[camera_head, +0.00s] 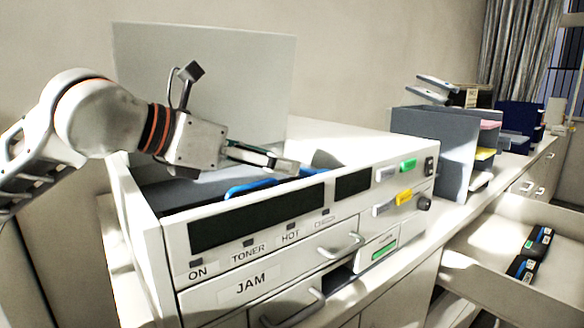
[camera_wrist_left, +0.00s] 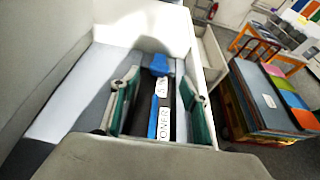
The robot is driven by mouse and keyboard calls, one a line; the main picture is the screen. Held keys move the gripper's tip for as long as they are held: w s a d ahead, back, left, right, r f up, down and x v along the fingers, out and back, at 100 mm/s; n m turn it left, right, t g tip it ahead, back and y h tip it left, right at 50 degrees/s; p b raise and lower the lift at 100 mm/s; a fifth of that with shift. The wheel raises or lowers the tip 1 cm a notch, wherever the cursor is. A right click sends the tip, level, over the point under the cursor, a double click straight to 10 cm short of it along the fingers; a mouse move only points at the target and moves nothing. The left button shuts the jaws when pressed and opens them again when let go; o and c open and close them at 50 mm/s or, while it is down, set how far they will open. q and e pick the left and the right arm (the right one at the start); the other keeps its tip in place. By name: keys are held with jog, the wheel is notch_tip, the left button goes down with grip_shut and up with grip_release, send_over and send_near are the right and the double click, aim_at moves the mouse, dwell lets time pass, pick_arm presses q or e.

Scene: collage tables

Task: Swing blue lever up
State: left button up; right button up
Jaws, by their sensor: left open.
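A blue lever (camera_head: 252,187) shows as a curved blue bar inside the open top of the white printer (camera_head: 215,290), just behind its front panel. My left gripper (camera_head: 290,166) reaches in from the left, just above and behind the bar, and hides part of it. In the left wrist view the two green-grey fingers (camera_wrist_left: 160,112) are spread apart. Between them, in the picture, are blue parts (camera_wrist_left: 160,65) and a dark unit with a white label ending in "ONER". I cannot tell whether a finger touches the blue bar. My right gripper is not in view.
The raised lid (camera_head: 205,80) stands upright behind the opening. The front panel has a dark display, coloured buttons (camera_head: 407,165) and handles. A grey file holder (camera_head: 430,145) stands to the right. An open drawer (camera_head: 490,275) holds black cartridges (camera_head: 540,240).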

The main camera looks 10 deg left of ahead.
aim_at(306, 169)
pick_arm(q)
jog(key=x, duration=0.6)
jog(key=c, duration=1.1)
